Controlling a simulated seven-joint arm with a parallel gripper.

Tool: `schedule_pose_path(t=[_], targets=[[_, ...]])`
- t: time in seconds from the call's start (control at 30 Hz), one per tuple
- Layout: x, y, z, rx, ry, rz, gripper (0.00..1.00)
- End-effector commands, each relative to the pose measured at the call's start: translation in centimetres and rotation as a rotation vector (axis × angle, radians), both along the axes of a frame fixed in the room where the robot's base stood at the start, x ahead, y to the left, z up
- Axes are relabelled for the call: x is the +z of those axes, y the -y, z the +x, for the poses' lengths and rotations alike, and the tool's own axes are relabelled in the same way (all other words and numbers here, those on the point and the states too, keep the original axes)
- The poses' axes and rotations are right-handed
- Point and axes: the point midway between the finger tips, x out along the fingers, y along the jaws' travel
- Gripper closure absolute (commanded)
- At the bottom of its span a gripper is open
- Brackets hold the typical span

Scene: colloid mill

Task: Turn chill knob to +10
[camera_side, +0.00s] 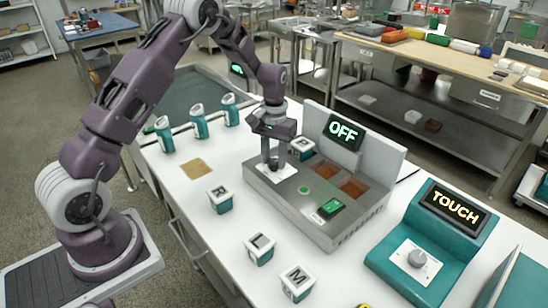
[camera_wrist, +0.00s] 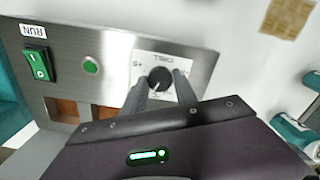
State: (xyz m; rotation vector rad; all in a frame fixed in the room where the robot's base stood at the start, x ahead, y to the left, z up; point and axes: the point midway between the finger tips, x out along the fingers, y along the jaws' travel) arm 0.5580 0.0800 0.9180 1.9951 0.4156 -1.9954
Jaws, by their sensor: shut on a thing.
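The chill knob (camera_wrist: 160,78) is a small black dial on a white plate (camera_wrist: 178,62) with upside-down lettering in the wrist view. A "+5" mark shows left of it; the label on the right is partly hidden by a finger. A pale line shows on the knob, but I cannot read its setting. My gripper (camera_wrist: 161,82) has one finger on each side of the knob and is shut on it.
The mill carries a green button (camera_side: 304,190), a green RUN rocker switch (camera_side: 331,207) and a screen (camera_side: 343,132) reading OFF. A teal console (camera_side: 430,250) with a TOUCH screen stands right. Several teal-and-white containers stand on the white table around the mill.

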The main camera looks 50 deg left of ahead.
Motion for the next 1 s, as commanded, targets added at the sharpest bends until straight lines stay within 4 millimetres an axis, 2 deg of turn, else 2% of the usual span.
schedule_pose_path(t=[0.37,0.87,0.9,1.0], targets=[[0.05,-0.06,0.08,-0.132,0.003,0.001,1.00],[0.04,-0.05,0.08,-0.149,0.003,0.001,1.00],[0.04,-0.05,0.08,-0.149,0.003,0.001,0.64],[0.03,-0.04,0.06,-0.149,0.002,0.001,0.45]])
